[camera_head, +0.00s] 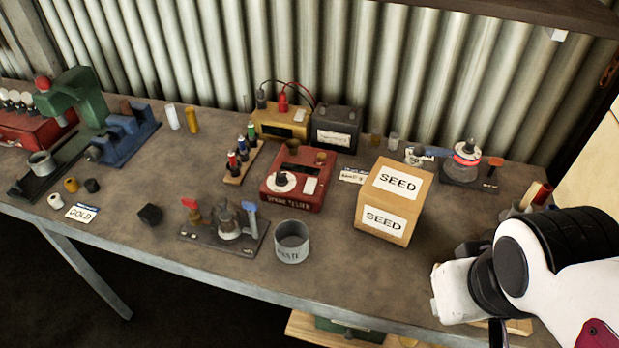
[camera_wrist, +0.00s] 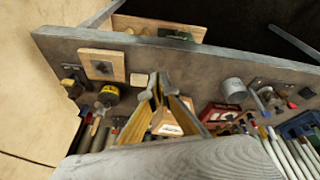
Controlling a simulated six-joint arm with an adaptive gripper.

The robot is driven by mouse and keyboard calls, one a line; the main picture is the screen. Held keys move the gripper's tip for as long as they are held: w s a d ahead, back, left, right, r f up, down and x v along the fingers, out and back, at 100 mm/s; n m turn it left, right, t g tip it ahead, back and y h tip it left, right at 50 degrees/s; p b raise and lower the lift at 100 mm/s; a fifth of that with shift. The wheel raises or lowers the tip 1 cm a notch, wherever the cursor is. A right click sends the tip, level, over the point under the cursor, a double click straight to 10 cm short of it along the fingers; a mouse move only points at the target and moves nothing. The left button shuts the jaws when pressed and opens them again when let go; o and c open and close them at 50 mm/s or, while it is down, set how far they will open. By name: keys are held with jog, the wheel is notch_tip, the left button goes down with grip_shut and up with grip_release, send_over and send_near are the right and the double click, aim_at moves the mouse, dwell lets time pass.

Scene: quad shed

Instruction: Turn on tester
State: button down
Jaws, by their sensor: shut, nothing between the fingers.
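The red spark tester (camera_head: 292,200) stands at the middle of the bench. It is a low box with a white round dial, a dark slot and a small white label on top. Part of a red body, likely the tester (camera_wrist: 226,112), shows right of my fingers in the wrist view. I cannot make out its switch or whether it is on. My gripper (camera_wrist: 157,82) is shut and empty, its fingertips meeting above the bench. In the head view my arm comes in at the right, apart from the tester, and the fingers are hidden.
A cardboard SEED box (camera_head: 396,200) stands right of the tester, between it and my arm. A grey waste cup (camera_head: 292,243) and a clamp fixture (camera_head: 228,225) stand in front. A yellow box (camera_head: 281,122) and black battery (camera_head: 335,128) stand behind.

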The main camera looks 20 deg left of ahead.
jog(key=w+a+m+t, duration=0.2)
jog(key=w+a, duration=0.7)
jog(key=a, duration=0.5)
jog(key=w+a+m+t, duration=0.2)
jog(key=w+a+t, duration=0.3)
jog(key=w+a, duration=0.5)
jog(key=a, duration=0.4)
jog(key=shift+w, duration=0.3)
jog(key=shift+w, duration=0.1)
